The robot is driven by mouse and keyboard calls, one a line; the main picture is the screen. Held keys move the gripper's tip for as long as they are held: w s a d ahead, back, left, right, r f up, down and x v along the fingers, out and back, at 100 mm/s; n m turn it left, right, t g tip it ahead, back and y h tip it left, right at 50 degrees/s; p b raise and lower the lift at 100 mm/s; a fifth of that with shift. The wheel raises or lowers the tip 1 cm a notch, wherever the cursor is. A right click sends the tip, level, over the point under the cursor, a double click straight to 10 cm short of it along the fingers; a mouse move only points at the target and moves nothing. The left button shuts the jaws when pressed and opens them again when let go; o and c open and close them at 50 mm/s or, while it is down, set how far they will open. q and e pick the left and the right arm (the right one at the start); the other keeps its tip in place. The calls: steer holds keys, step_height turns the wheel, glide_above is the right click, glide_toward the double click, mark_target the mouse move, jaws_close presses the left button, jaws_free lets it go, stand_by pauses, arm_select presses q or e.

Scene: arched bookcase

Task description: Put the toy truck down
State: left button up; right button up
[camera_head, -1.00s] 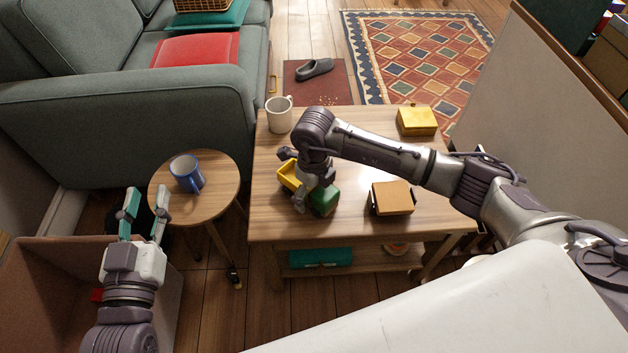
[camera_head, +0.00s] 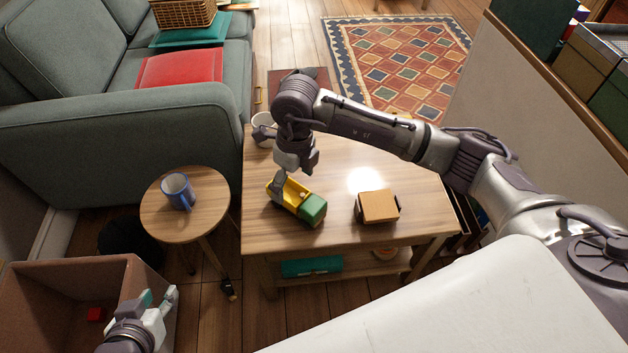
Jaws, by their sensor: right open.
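The toy truck (camera_head: 299,201), with a yellow bed and a green cab, stands on the wooden coffee table (camera_head: 410,180) near its left side. My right gripper (camera_head: 293,172) is open, pointing down just above and behind the truck's yellow bed; one fingertip shows close beside the bed, and I cannot tell whether it touches. The green cab is clear of the fingers. My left gripper (camera_head: 160,297) is open and empty at the lower left, over the right side of the cardboard box (camera_head: 70,275).
An orange-brown block-like object (camera_head: 379,206) stands right of the truck. A white mug (camera_head: 262,130) is partly hidden behind my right arm. A blue mug (camera_head: 178,191) stands on the round side table (camera_head: 160,218). A red block (camera_head: 96,314) lies in the cardboard box.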

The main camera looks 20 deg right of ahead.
steer(key=s+a+r+g+y, duration=0.1)
steer(key=s+a+r+y, duration=0.3)
steer(key=a, duration=0.5)
steer(key=s+a+r+g+y, duration=0.1)
steer(key=s+a+r+y, duration=0.1)
steer(key=s+a+y, duration=0.5)
steer(key=w+a+r+m+t+y, duration=0.2)
steer(key=r+m+t+y, duration=0.25)
steer(key=r, duration=0.35)
steer(key=w+a+r+m+t+y, duration=0.1)
steer(key=w+r+m+t+y, duration=0.15)
steer(key=r+m+y, duration=0.35)
steer(key=w+d+r+m+t+h, duration=0.35)
steer(key=d+m+t+h, duration=0.45)
steer(key=m+t, duration=0.45)
steer(key=w+d+f+m+t+h, duration=0.1)
steer(key=w+d+f+m+h, duration=0.1)
steer(key=d+f+m+h, duration=0.8)
steer(key=s+d+f+m+g+h, duration=0.1)
steer(key=s+d+f+m+g, duration=0.1)
steer(key=s+f, duration=0.4)
steer(key=s+d+f+m+g+h, duration=0.2)
steer(key=s+f+g, duration=0.4)
steer(key=f, duration=0.3)
steer(key=d+m+g, duration=0.1)
steer(key=m, duration=0.1)
steer(key=shift+s+f+m, duration=0.3)
steer(key=shift+f+m, duration=0.05)
steer(key=shift+m, duration=0.05)
